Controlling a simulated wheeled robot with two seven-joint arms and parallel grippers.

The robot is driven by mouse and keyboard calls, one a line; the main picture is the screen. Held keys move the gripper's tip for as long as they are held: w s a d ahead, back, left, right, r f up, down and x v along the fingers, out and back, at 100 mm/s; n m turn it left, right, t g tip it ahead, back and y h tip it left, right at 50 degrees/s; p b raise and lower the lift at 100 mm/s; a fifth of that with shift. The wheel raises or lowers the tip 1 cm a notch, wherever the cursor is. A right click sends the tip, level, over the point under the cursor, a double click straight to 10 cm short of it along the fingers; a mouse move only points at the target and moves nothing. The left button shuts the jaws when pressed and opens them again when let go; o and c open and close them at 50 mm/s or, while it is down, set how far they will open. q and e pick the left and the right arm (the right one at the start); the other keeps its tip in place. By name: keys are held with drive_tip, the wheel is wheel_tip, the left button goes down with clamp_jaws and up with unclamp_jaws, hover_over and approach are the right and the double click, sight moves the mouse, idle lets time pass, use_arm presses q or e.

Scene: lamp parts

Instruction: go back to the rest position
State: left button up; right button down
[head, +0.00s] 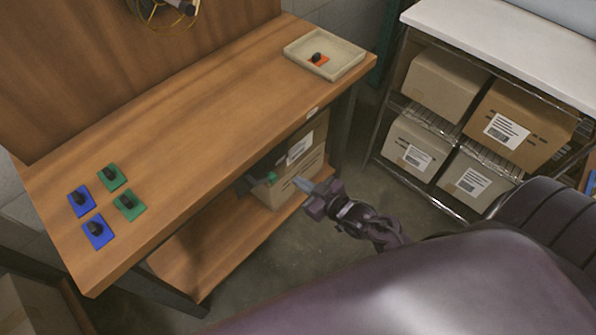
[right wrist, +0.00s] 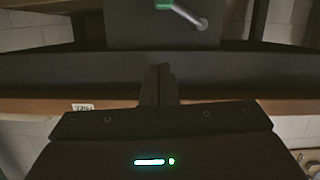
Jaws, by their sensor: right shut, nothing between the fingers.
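My right gripper (head: 304,185) is in front of the bench's right part, below the level of its top, in the head view. In the right wrist view its two dark fingers (right wrist: 158,84) are together with nothing between them. My left gripper is in neither view. On the wooden bench top (head: 200,130), blue squares (head: 82,202) and green squares (head: 112,178) with dark knobs lie at the left end. A shallow tray (head: 345,70) at the far right end holds an orange square (head: 319,60) with a dark knob.
A dark fixture with a green-tipped handle (head: 271,177) sits at the bench's front edge, close to my right gripper. A cardboard box (head: 300,150) stands on the shelf below. A wire rack (head: 385,125) with several boxes stands at right. Bare floor lies between.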

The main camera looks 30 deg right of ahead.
drive_tip(key=s+f+m+g+h, duration=0.1)
drive_tip(key=s+f+g, duration=0.1)
drive_tip(key=s+f, duration=0.45)
drive_tip(key=s+f+g+h, duration=0.1)
drive_tip(key=s+f+g, duration=0.25)
drive_tip(key=f, duration=0.65)
drive_tip(key=s+f+m+g+h, duration=0.1)
drive_tip(key=s+f+g, duration=0.1)
drive_tip(key=s+f, duration=0.45)
drive_tip(key=s+f+g+h, duration=0.1)
drive_tip(key=s+f+g, duration=0.2)
drive_tip(key=s+f, duration=0.3)
drive_tip(key=s+f+g+h, duration=0.1)
drive_tip(key=s+f+g, duration=0.2)
drive_tip(key=s, duration=0.9)
wheel_tip(320, 180, down, 3)
drive_tip(key=shift+s+d+r, duration=0.1)
drive_tip(key=shift+s+d, duration=0.15)
drive_tip(key=shift+s, duration=0.15)
